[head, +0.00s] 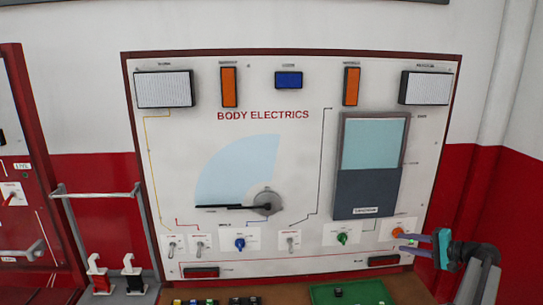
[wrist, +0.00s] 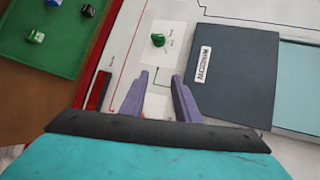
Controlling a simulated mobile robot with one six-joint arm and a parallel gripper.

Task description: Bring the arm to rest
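My gripper (head: 411,240) is at the lower right of the body electrics panel (head: 300,150), close to the orange knob (head: 398,233). In the wrist view its two purple fingers (wrist: 160,80) stand apart with a gap between the tips, and nothing is seen held. Part of a white label shows between them; the orange knob is mostly hidden there. The green knob (head: 342,239) is to the left, and shows beyond the fingertips in the wrist view (wrist: 158,40).
A blue knob (head: 239,244) and several toggle switches sit along the panel's lower edge. A green tray (head: 322,295) with small parts lies below on the brown bench. A metal rail (head: 95,192) and another red-framed panel (head: 18,150) stand at the left.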

